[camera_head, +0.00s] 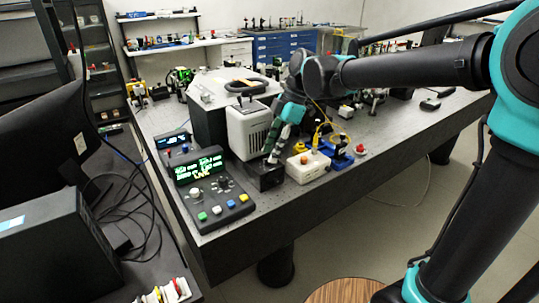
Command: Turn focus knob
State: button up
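My arm reaches in from the right over the optical bench, and my gripper (268,160) points down in front of the white instrument housing (248,128). Its fingertips are at or just above a small black box (268,178) near the bench's front edge. I cannot tell whether they touch it or whether a knob is between them. The fingers are too small to show if they are open or shut. A black control panel (212,203) stands left of the gripper, with a pale knob (194,192) and a dark knob (224,183). No focus label is readable.
A white box (307,167) with a red button stands just right of the gripper, beside a blue part (341,160) and yellow cables. A green-lit display (200,167) stands behind the panel. A dark monitor (75,130) fills the left. The bench's front strip (290,205) is clear.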

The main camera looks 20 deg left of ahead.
jog(key=shift+x, duration=1.05)
grip_shut()
